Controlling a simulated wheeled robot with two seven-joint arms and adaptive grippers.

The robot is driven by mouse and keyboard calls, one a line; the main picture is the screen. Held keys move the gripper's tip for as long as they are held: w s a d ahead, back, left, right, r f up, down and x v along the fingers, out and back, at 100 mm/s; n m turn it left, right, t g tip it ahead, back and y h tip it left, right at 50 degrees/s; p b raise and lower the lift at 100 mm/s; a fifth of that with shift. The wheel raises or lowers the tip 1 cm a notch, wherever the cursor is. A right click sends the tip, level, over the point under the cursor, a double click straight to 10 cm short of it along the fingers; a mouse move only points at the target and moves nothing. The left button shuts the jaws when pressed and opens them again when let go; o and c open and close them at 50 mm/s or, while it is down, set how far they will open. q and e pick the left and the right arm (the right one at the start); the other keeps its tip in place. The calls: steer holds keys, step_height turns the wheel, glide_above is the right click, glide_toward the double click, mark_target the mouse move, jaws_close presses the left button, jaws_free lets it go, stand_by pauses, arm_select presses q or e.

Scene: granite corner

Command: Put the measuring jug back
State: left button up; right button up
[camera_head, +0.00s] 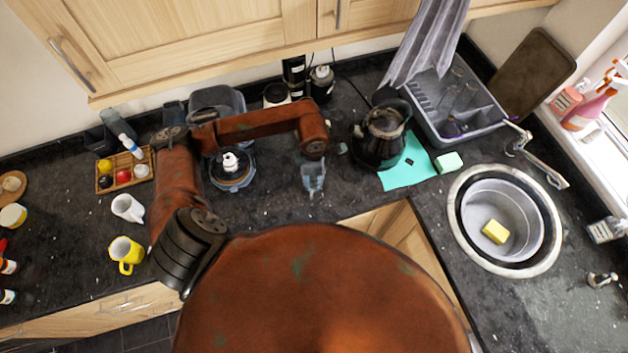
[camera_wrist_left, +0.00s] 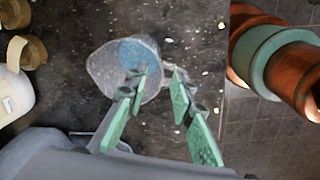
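The measuring jug (camera_head: 313,177) is a small, clear, bluish vessel standing on the dark counter just below the end of my left arm in the head view. In the left wrist view I look down into the jug (camera_wrist_left: 112,66), with its round blue-tinted inside showing. My left gripper (camera_wrist_left: 159,73) is open, its green-padded fingers apart. The left finger overlaps the jug's right side. A grey part that looks like its handle shows between the fingers; I cannot tell if they touch it. In the head view my wrist hides most of this gripper. My right gripper is not in view.
A black kettle (camera_head: 380,140) and a teal cloth (camera_head: 405,165) lie right of the jug, near a dish rack (camera_head: 440,125) and sink (camera_head: 460,225). A white mug (camera_head: 127,208) and yellow mug (camera_head: 125,252) stand left. The counter's front edge is close to the jug.

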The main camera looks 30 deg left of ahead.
arm_select(q)
step_height(320, 180, up, 4)
steer(key=shift+s+r+p, duration=0.1)
steer(key=shift+r+p, duration=0.1)
steer(key=shift+p, duration=0.45)
steer(key=shift+r, duration=0.35)
stand_by(0.5)
